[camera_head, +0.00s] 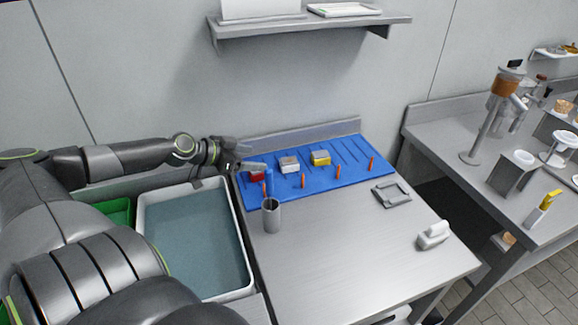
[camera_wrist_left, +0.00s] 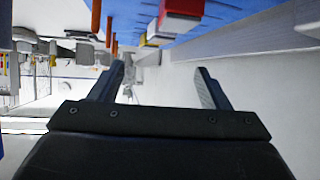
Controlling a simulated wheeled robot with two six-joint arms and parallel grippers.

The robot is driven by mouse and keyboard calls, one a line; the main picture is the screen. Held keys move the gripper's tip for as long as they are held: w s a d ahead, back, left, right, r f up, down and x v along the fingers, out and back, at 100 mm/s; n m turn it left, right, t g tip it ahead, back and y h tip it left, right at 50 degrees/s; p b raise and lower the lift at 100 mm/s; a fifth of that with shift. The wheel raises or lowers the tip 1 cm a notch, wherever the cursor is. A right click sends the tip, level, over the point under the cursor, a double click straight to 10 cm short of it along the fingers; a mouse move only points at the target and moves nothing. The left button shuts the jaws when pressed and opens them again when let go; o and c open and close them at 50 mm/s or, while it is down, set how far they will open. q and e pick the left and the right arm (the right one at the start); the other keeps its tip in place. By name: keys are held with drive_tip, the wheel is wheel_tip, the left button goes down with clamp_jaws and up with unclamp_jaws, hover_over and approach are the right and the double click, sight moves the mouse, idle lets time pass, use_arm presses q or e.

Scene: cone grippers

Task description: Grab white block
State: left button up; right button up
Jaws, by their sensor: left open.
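A white block (camera_head: 289,164) with a greyish top stands on the blue mat (camera_head: 345,172), between a red block (camera_head: 256,176) and a yellow block (camera_head: 320,158). My left gripper (camera_head: 250,166) is at the mat's left end, close to the red block and partly covering it, left of and apart from the white block. In the left wrist view the jaws (camera_wrist_left: 161,76) are open with nothing between them. The red block (camera_wrist_left: 180,18) and yellow block (camera_wrist_left: 151,38) show above them; the white block is hard to make out there. My right gripper is not in view.
Several orange pegs (camera_head: 303,181) stand along the mat's front. A grey frame (camera_head: 391,195) and a white object (camera_head: 433,236) lie right. A basin (camera_head: 242,262) is left; the middle worktop is clear.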

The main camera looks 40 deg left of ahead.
sight(285, 162)
use_arm(q)
drive_tip(key=shift+b+x, duration=0.45)
drive_tip(key=shift+x, duration=0.35)
drive_tip(key=shift+w+d+f+b, duration=0.15)
drive_tip(key=shift+w+f+b, duration=0.25)
drive_tip(key=shift+w+b, duration=0.15)
drive_tip(key=shift+w+d, duration=0.1)
drive_tip(key=shift+w, duration=0.2)
drive_tip(key=shift+x, duration=2)
drive_tip(key=shift+f+p+x, duration=0.2)
drive_tip(key=shift+p+x, duration=0.65)
drive_tip(key=shift+x, duration=1.75)
drive_tip(key=shift+s, duration=0.1)
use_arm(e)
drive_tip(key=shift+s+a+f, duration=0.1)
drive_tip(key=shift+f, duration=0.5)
use_arm(q)
drive_tip(key=c, duration=1.3)
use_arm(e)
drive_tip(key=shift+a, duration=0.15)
